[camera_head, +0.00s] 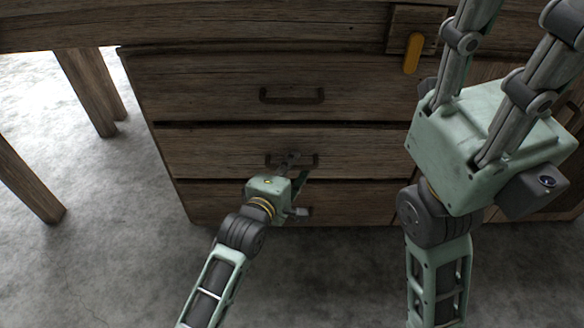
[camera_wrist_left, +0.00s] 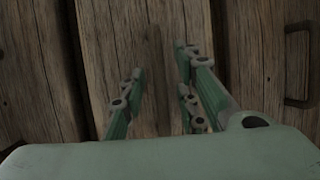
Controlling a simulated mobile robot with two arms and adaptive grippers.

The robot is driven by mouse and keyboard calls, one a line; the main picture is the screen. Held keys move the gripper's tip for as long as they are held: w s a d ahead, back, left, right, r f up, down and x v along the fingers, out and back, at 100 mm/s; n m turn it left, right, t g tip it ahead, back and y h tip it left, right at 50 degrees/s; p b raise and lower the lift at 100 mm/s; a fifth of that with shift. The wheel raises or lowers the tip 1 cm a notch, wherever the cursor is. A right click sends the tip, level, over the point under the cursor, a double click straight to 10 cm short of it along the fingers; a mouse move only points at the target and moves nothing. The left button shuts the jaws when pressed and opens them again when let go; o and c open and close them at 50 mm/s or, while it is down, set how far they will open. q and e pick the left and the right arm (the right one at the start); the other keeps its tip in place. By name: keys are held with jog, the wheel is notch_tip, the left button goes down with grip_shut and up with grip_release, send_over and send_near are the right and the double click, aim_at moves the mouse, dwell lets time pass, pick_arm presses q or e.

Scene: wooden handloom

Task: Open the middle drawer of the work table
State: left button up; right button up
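The wooden work table (camera_head: 350,75) has three drawers stacked in front of me. The middle drawer (camera_head: 220,150) looks flush with its neighbours, with a dark handle (camera_head: 315,161) at its centre. My left gripper (camera_head: 294,163) is at this handle and covers part of it. In the left wrist view its two fingers (camera_wrist_left: 160,85) stand apart, with a dark upright strip between them that may be the handle. I cannot tell whether they touch it. My right gripper (camera_head: 505,65) is large in the right foreground, fingers spread and empty.
The top drawer (camera_head: 200,85) has its own dark handle (camera_head: 291,96), and the bottom drawer (camera_head: 225,205) lies below, its handle partly hidden. A wooden block with a yellow-orange latch (camera_head: 412,53) is at the upper right. Wooden legs (camera_head: 88,90) stand left; grey floor (camera_head: 110,240) is free.

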pick_arm(q)
grip_shut()
dwell(0.3)
